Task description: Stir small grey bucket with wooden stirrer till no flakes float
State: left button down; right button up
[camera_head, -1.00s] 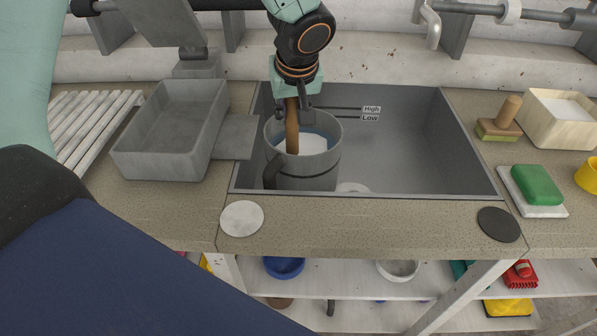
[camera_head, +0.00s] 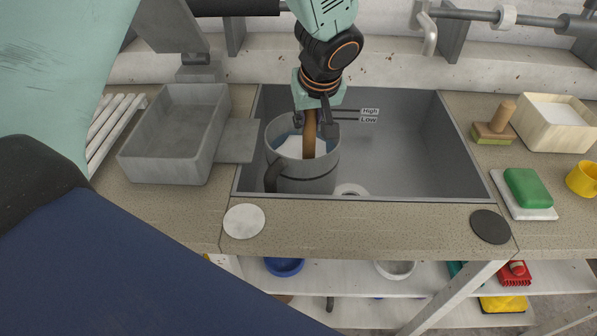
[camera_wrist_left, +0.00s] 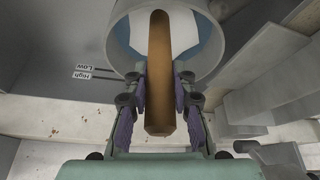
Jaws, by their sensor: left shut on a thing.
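The small grey bucket (camera_head: 303,178) stands upright in the left part of the grey sink, its handle toward the front left. White and blue show inside it; I cannot tell whether these are flakes. My left gripper (camera_head: 314,124) is above the bucket, shut on the wooden stirrer (camera_head: 309,140). The stirrer's lower end is inside the bucket, toward the right of the opening. My right gripper is out of view.
The sink (camera_head: 400,160) has free room to the right of the bucket, and a pale ring (camera_head: 352,189) lies on its floor. A grey tray (camera_head: 172,172) stands left.

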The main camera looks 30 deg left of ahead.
pick_arm(q)
jog(key=shift+w+d, duration=0.2)
jog(key=shift+w, duration=0.6)
jog(key=shift+w+a+f+b, duration=0.1)
jog(key=shift+w+a+b, duration=0.2)
jog(key=shift+a+b, duration=0.45)
jog(key=shift+w+a+b, duration=0.35)
jog(key=shift+a+b, duration=0.3)
jog(key=shift+a, duration=0.25)
